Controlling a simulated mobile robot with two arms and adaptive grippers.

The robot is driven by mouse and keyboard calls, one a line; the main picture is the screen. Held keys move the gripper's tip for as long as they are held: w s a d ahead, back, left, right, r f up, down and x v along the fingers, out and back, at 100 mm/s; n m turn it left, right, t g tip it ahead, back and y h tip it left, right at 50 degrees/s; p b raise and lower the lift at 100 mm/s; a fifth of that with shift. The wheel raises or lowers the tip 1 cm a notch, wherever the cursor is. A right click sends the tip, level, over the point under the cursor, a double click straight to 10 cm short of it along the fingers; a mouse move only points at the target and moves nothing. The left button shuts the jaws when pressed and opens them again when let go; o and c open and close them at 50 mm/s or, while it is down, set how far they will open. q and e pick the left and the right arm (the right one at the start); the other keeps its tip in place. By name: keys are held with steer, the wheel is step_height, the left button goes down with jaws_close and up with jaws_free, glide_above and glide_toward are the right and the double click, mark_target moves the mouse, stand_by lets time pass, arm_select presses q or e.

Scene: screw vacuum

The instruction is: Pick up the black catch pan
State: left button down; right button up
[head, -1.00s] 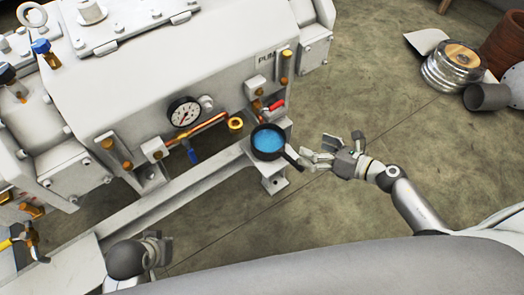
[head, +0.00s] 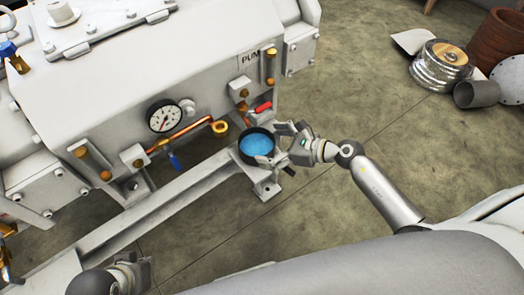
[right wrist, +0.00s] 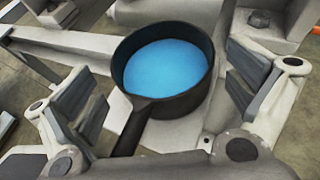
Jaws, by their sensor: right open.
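The black catch pan (head: 257,145) holds blue liquid and sits upright on the end of the machine's pale base rail, below the red-handled valve. Its handle points toward my right arm. My right gripper (head: 288,146) is open at the pan's right side. In the right wrist view the pan (right wrist: 196,98) lies ahead between the open fingers of the right gripper (right wrist: 165,100), and its handle (right wrist: 131,130) runs between them toward the camera. I cannot tell whether a finger touches it. My left gripper (head: 135,272) shows partly at the lower left edge, away from the pan; its jaw state is unclear.
The large pale pump housing (head: 130,75) stands behind the pan, with a pressure gauge (head: 164,117), copper pipe (head: 185,136) and red-handled valve (head: 263,108) close by. The floor (head: 370,120) to the right is open. A silver coil (head: 441,68) and grey pipe (head: 477,94) lie farther off.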

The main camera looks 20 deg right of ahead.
mark_target(260, 152)
steer(key=x, duration=0.3)
steer(key=shift+w+a+r, duration=0.1)
steer(key=shift+w+a, duration=0.1)
steer(key=shift+w, duration=0.05)
steer(key=c, duration=1)
steer(key=shift+o, duration=0.2)
steer(key=shift+r, duration=0.15)
